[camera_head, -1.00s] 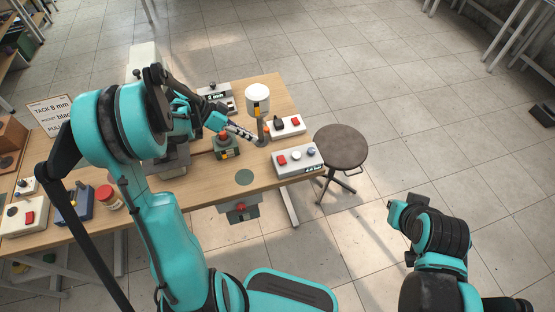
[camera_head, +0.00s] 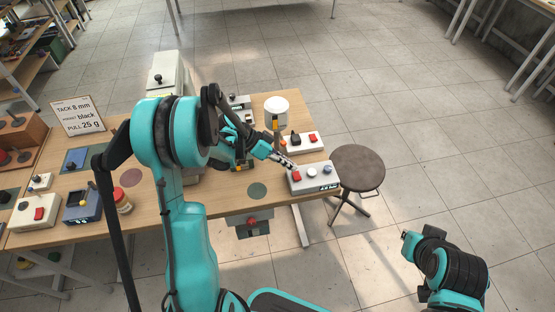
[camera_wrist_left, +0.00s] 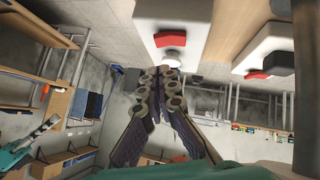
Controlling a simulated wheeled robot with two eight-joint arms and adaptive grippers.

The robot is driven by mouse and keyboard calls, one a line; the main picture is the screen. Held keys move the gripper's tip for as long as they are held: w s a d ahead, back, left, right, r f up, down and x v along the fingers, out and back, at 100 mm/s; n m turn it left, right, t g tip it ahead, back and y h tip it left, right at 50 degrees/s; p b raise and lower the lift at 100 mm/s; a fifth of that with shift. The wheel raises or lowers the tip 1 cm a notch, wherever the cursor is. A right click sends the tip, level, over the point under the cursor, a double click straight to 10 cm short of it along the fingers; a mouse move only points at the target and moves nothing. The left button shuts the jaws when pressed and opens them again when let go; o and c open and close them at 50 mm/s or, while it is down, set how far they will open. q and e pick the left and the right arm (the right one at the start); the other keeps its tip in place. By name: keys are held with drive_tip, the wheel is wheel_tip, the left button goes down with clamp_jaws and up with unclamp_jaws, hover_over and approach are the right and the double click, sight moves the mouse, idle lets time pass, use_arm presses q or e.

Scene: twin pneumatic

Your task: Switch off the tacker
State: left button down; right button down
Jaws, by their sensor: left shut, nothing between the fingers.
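My left gripper (camera_head: 289,165) is shut and empty. Its fingertips are over the left end of a white control box at the table's right front, close to the red rocker switch (camera_head: 296,176). Contact cannot be told. The white control box (camera_head: 318,185) also has a white knob, a blue-grey knob and a small lit display. In the left wrist view the shut fingers (camera_wrist_left: 160,75) point at a box with a red switch (camera_wrist_left: 168,39) and a pale round knob (camera_wrist_left: 173,55). Which device is the tacker is not clear. My right arm shows at the lower right, its fingers not visible.
Behind stands a second white box (camera_head: 312,141) with a red switch and black knob, next to a white cylinder (camera_head: 276,110). A round stool (camera_head: 357,167) stands right of the table. A sign (camera_head: 77,116), a jar (camera_head: 122,201) and more switch boxes are on the left.

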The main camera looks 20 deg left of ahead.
sight(294, 179)
use_arm(q)
drive_tip(key=shift+s+d+f+b, duration=0.15)
drive_tip(key=shift+s+f+b, duration=0.15)
drive_tip(key=shift+f, duration=0.6)
drive_tip(key=shift+s+d+f+b, duration=0.1)
drive_tip(key=shift+s+f+b, duration=0.15)
drive_tip(key=shift+f, duration=0.6)
use_arm(e)
drive_tip(key=shift+f, duration=0.75)
use_arm(q)
drive_tip(key=shift+s+d+f+m+t+y+b, duration=0.15)
drive_tip(key=shift+s+f+m+t+y+b, duration=0.15)
drive_tip(key=shift+f+t+b, duration=0.25)
drive_tip(key=shift+s+d, duration=0.15)
drive_tip(key=shift+s, duration=0.05)
drive_tip(key=shift+s+d+r, duration=0.1)
drive_tip(key=shift+r, duration=0.15)
drive_tip(key=shift+w+a+f, duration=0.25)
drive_tip(key=shift+w, duration=0.1)
drive_tip(key=shift+w+r, duration=0.1)
drive_tip(key=shift+r, duration=0.1)
drive_tip(key=shift+w+a, duration=0.35)
drive_tip(key=shift+w, duration=0.1)
use_arm(e)
drive_tip(key=shift+s+d+f, duration=0.2)
drive_tip(key=shift+s+f, duration=0.1)
drive_tip(key=shift+f, duration=0.2)
